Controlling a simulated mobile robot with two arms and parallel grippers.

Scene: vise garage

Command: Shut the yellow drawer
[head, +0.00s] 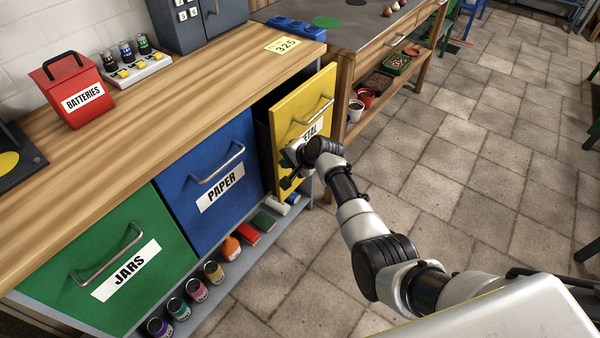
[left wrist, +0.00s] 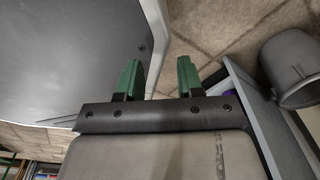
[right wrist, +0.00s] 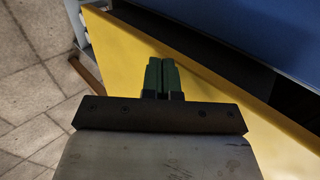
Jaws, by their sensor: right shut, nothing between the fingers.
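The yellow drawer (head: 311,112), labelled METAL, stands partly open, its front out beyond the blue drawer's face with a dark gap behind it. It has a metal bar handle. My right gripper (head: 288,168) is shut and empty at the yellow front, below the handle at its left side; in the right wrist view its closed fingertips (right wrist: 162,66) lie over the yellow panel (right wrist: 130,50). Whether they touch it I cannot tell. My left gripper is outside the head view; in the left wrist view its green fingers (left wrist: 158,78) are apart, with nothing between them.
The blue PAPER drawer (head: 200,160) and green JARS drawer (head: 85,260) look shut beside it. A low shelf (head: 240,275) holds several small jars and boxes. The wooden worktop (head: 170,115) is above. Tiled floor (head: 430,190) is open to the right. A grey bucket (left wrist: 292,65) shows in the left wrist view.

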